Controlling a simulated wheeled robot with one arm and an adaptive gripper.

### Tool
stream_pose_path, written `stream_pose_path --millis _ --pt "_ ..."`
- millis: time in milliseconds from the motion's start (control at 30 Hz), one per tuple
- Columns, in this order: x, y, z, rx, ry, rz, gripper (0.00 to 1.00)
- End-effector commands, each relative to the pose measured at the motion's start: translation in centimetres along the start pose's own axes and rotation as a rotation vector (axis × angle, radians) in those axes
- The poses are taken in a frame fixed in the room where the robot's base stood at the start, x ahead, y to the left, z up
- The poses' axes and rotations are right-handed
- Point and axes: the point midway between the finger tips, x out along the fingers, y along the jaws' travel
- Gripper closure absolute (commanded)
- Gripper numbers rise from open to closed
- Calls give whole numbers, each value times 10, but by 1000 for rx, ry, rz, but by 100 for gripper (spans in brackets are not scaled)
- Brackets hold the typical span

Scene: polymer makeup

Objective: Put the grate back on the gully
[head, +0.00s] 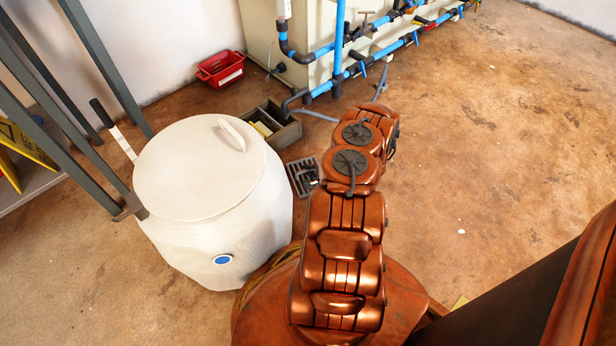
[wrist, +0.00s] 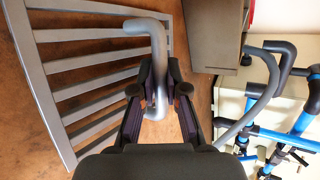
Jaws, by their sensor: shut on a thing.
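The grey barred grate (head: 299,176) is beside the white drum, partly hidden by my arm in the head view. It fills the left of the wrist view (wrist: 36,75), with brown floor between its bars. My gripper (wrist: 165,88) is shut on the grate's bent grey handle (wrist: 155,38). The head view hides most of my gripper behind my arm. The grey box-shaped gully (head: 289,132) stands behind the grate, open on top, with something yellow in it. A grey-brown block at the top of the wrist view (wrist: 217,35) appears to be the gully's side. The grate is apart from it.
The white lidded drum (head: 205,170) stands close left of the grate. Blue and black pipes (head: 345,75) on a pale tank run behind the gully, and a black pipe end hangs near it. A red bin (head: 221,69) sits by the wall. Open floor (head: 480,150) lies right.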

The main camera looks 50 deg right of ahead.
Motion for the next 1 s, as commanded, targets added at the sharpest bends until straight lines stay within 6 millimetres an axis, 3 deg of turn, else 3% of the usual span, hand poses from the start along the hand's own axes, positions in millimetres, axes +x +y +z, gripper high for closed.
stream_pose_path --millis 100,433,467,667,1000 --pt "6 11 -2 0 -1 0 100" --pt "6 12 -3 1 -1 0 100" --pt "6 12 -2 1 -1 1 85" --pt "6 12 -2 1 0 1 64" --pt "6 11 -2 2 0 2 62"
